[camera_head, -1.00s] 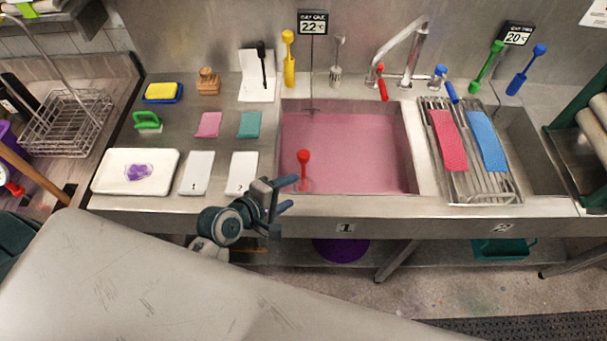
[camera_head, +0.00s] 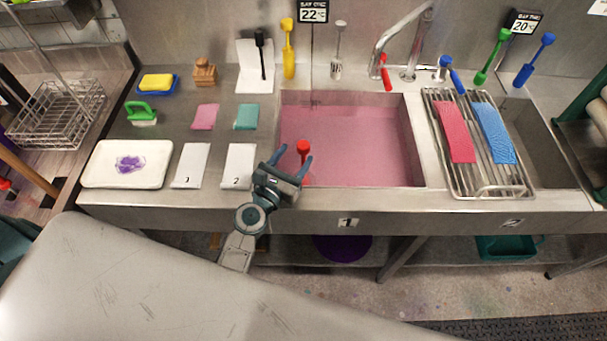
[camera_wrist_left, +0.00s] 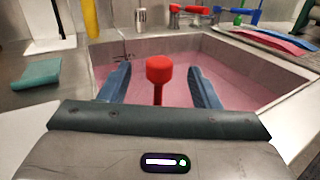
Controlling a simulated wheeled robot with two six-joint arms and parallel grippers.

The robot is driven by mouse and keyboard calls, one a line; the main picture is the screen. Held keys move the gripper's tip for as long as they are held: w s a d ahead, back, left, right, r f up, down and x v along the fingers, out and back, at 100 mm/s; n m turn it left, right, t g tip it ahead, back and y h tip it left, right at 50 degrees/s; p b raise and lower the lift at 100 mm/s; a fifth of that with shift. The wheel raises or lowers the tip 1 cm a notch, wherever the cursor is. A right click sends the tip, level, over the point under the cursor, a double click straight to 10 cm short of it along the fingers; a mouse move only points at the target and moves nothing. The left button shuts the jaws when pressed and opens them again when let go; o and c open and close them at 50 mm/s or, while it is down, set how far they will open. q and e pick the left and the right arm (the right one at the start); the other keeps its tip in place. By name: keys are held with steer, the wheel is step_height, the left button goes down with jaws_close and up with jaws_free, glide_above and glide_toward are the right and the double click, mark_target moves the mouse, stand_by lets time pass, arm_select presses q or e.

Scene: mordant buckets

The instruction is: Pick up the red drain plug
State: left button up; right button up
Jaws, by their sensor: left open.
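The red drain plug (camera_head: 303,147) stands upright in the left basin, its round red head above the pink liquid and its stem going down. In the left wrist view its head and stem (camera_wrist_left: 159,72) show between my two blue fingers, near the middle. My left gripper (camera_head: 293,158) is open at the front left edge of the basin, with one finger on each side of the plug in the picture. I cannot tell whether the fingers touch it. The plug's lower end is hidden. My right gripper is not in view.
The pink-filled basin (camera_head: 416,178) has a steel rim around it. Cards, cloths and a white tray (camera_head: 90,170) lie on the counter to the left. A wire rack (camera_head: 487,192) with red and blue strips spans the right basin. A tap (camera_head: 412,50) stands behind.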

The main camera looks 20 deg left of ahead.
mark_target(307, 142)
arm_select(q)
steer(key=shift+w+d+f+p, duration=0.1)
steer(key=shift+w+f+p, duration=0.1)
steer(key=shift+w, duration=0.2)
steer(key=shift+w+d+f+p, duration=0.1)
steer(key=shift+w+p, duration=0.1)
steer(key=shift+w, duration=0.15)
steer(key=shift+w+f, duration=0.1)
steer(key=shift+w, duration=0.5)
steer(key=w, duration=0.2)
steer(key=w+d+p, duration=0.1)
steer(key=w, duration=0.1)
steer(key=shift+w, duration=0.4)
steer(key=shift+s, duration=0.1)
steer(key=c, duration=0.5)
jaws_close()
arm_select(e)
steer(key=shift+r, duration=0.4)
